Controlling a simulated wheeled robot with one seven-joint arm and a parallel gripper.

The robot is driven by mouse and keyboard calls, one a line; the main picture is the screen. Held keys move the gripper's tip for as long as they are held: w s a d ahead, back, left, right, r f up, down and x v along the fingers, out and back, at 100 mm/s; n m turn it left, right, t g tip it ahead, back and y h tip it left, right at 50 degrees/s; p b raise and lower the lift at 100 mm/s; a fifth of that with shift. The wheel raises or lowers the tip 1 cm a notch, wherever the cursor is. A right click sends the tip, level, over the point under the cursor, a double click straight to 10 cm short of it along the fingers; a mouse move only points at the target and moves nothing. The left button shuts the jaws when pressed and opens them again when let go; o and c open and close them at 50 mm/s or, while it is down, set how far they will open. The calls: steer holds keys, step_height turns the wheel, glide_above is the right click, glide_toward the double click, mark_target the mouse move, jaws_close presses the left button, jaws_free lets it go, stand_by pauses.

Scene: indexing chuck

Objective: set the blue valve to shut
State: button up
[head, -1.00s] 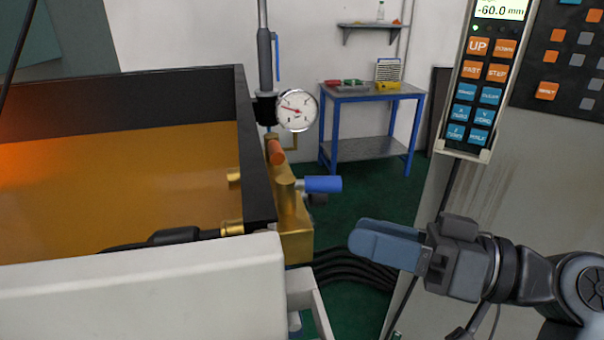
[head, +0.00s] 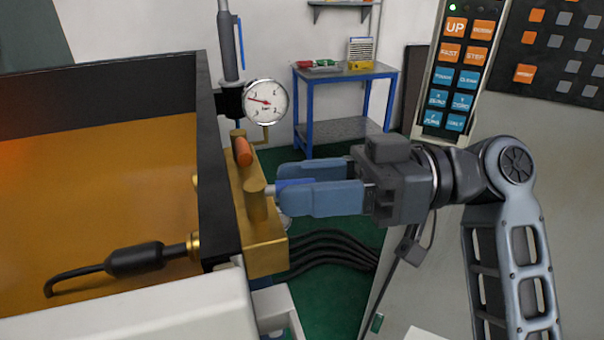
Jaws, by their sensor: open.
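The blue valve's handle (head: 291,183) sticks out to the right from a brass post (head: 258,200) on the brass manifold (head: 263,236), at the tank's right wall. My gripper (head: 300,184) comes in from the right with its two blue-grey fingers apart, one on the far side and one on the near side of the handle. The handle lies between them, partly hidden by the near finger. I cannot tell whether either finger touches it. An orange handle (head: 244,152) sits farther back on the same manifold.
A pressure gauge (head: 265,101) stands just behind the manifold. The tank's black rim (head: 217,190) is close on the left. Black hoses (head: 335,250) run below the gripper. A control pendant (head: 457,75) and grey cabinet are at right. A blue table (head: 345,73) stands at the back.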

steer(key=shift+a, duration=0.35)
jaws_close()
